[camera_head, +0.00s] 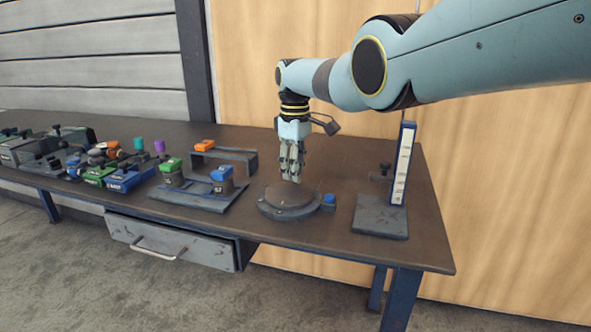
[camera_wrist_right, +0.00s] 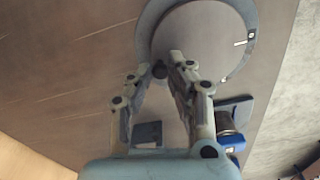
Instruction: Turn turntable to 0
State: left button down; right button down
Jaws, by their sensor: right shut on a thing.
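The turntable (camera_head: 287,202) is a round, flat grey disc with a wider base ring, lying on the workbench. In the right wrist view the disc (camera_wrist_right: 205,40) fills the top, with a small white mark (camera_wrist_right: 246,38) at its right rim. My right gripper (camera_head: 292,178) points straight down over the turntable. In the right wrist view its fingers (camera_wrist_right: 159,76) close on a small dark round knob (camera_wrist_right: 159,70) at the disc's edge. The fingertips partly hide the knob. My left gripper is in neither view.
A blue-capped part (camera_head: 329,199) sits right beside the turntable. A stand with an upright white scale (camera_head: 402,165) is to the right. A grey plate with green and blue blocks (camera_head: 203,195) lies left, and an open drawer (camera_head: 170,243) juts out below the bench (camera_head: 350,165).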

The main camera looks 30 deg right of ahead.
jog(key=c, duration=1.2)
grip_release()
jog(key=shift+w+a, duration=0.1)
jog(key=shift+c, duration=0.2)
notch_tip(320, 180, up, 12)
